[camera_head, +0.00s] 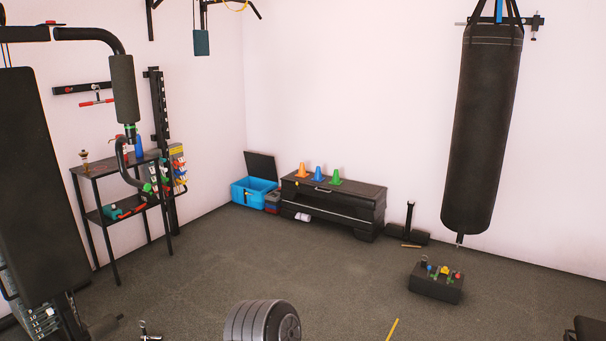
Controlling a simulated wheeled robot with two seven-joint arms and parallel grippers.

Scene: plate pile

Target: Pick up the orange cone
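The orange cone (302,170) stands upright on the left part of a low black bench (351,187) at the far wall. A blue cone (318,173) stands just right of it, and a green cone (336,177) right of that. The three form a row. No gripper shows in the head view, and the bench is across the room.
A blue box (241,192) with a raised dark lid is left of the bench. A punching bag (484,130) hangs at right. A black box with small items (436,284) and weight plates (261,321) stand on the floor. Grey floor before the bench is clear.

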